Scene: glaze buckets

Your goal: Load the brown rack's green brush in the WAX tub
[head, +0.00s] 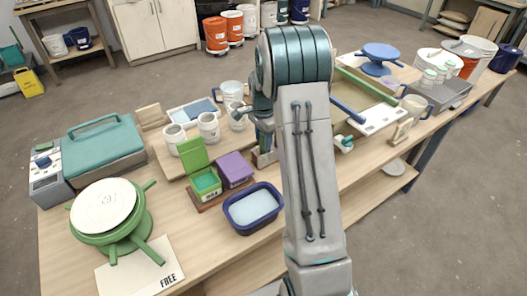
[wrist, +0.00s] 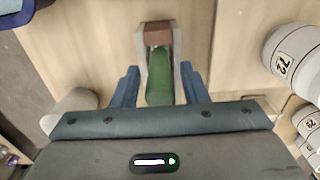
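My gripper (wrist: 159,72) is open in the wrist view, with one blue finger on each side of a green brush-like piece (wrist: 160,75). That piece sits between pale side walls with a brown block (wrist: 158,33) at the far end. In the head view my gripper (head: 264,138) is partly hidden by my arm, above a small holder (head: 263,158) beside the arm.
A blue basin (head: 253,208) of pale liquid stands in front of the tubs. Numbered white mugs (head: 208,127) stand behind them and show at the right of the wrist view (wrist: 292,55). A green turntable (head: 113,222) and teal case (head: 103,145) fill the left.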

